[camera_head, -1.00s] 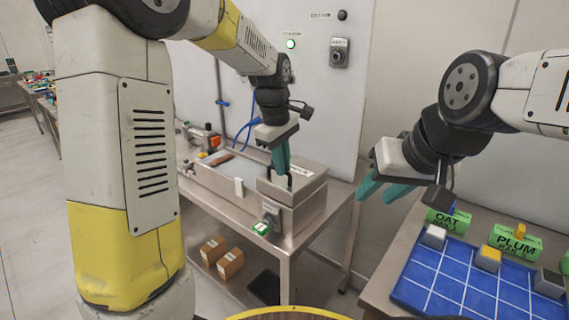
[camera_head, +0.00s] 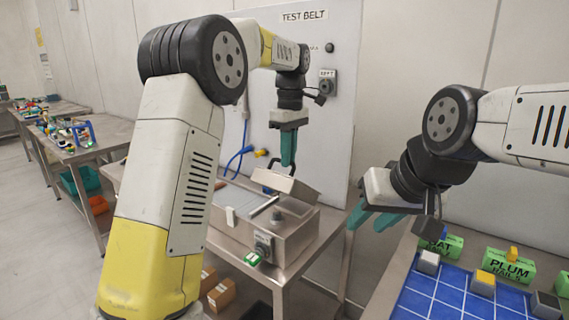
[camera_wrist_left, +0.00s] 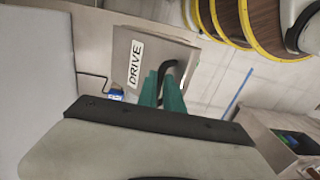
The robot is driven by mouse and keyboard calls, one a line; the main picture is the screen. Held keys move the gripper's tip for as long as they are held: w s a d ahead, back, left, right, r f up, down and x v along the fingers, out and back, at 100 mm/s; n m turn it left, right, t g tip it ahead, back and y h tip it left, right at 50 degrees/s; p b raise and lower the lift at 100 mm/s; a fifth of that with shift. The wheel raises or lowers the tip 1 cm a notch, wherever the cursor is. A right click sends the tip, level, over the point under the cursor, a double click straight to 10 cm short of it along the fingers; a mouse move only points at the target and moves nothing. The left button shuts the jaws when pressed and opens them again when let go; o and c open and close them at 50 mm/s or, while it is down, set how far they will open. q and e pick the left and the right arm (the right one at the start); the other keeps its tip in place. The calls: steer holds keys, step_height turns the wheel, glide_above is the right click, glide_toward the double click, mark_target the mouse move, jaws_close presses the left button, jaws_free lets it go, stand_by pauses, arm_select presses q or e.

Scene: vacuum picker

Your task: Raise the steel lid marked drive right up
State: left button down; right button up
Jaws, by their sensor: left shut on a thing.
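The steel lid (camera_head: 300,191) on the bench unit is tilted partly up, with the box open beneath it. The lid's DRIVE label shows in the left wrist view (camera_wrist_left: 135,62), beside a dark curved handle (camera_wrist_left: 168,66). My left gripper (camera_head: 288,150) is shut on that handle from above; its teal fingers also show in the wrist view (camera_wrist_left: 162,85). The steel box (camera_head: 290,240) under the lid shows a metal rod (camera_head: 264,207) and a grey round part at its opening. My right gripper (camera_head: 375,217) hangs open and empty to the right of the box.
Cartons (camera_head: 221,294) sit on the lower shelf. Other benches (camera_head: 100,140) stand at left.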

arm_select(q)
steer(key=shift+w+d+f, duration=0.15)
steer(key=shift+w+d, duration=0.05)
steer(key=shift+d, duration=0.1)
steer(key=c, duration=1.5)
jaws_free()
steer(key=shift+w+d, duration=0.1)
steer(key=shift+w, duration=0.05)
step_height(320, 180, up, 8)
